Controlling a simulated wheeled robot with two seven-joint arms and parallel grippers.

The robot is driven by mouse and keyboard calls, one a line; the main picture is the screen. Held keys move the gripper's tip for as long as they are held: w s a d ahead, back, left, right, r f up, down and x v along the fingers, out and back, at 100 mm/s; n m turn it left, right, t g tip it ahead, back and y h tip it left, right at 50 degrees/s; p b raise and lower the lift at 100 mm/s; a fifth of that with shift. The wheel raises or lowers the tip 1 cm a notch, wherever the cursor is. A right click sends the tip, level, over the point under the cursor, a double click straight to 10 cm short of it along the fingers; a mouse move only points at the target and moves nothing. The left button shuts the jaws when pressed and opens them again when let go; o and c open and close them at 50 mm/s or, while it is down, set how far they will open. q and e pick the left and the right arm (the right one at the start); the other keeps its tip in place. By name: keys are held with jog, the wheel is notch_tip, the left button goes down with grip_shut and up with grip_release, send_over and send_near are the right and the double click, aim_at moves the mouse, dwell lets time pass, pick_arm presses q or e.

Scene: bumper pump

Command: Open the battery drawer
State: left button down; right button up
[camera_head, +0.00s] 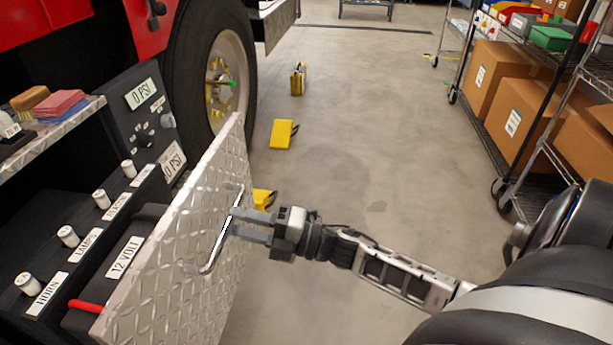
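The battery drawer has a silver diamond-plate front (180,245) that stands away from the black panel on the left. Behind that front a black battery (105,268) labelled 12 VOLT shows, with a red piece at its near end. A thin metal bar handle (218,240) runs along the outer face of the drawer front. My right gripper (236,222) reaches in from the right, with its fingertips at the upper middle of the handle. The fingers appear close together around the bar, though the exact contact is small to see. My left gripper is not in view.
The black panel (68,237) with white knobs stands at left, below a shelf (45,145) with cloths. A truck tire (205,65) is behind. Yellow chocks (282,133) lie on the floor. A wire rack with boxes (510,120) stands at right.

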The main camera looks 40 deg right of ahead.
pick_arm(q)
jog(key=shift+b, duration=0.4)
pick_arm(e)
jog(key=v, duration=1.4)
jog(key=shift+s+d, duration=0.15)
jog(key=shift+d, duration=0.1)
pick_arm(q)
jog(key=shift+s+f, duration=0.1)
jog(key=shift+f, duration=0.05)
pick_arm(e)
jog(key=shift+r, duration=0.1)
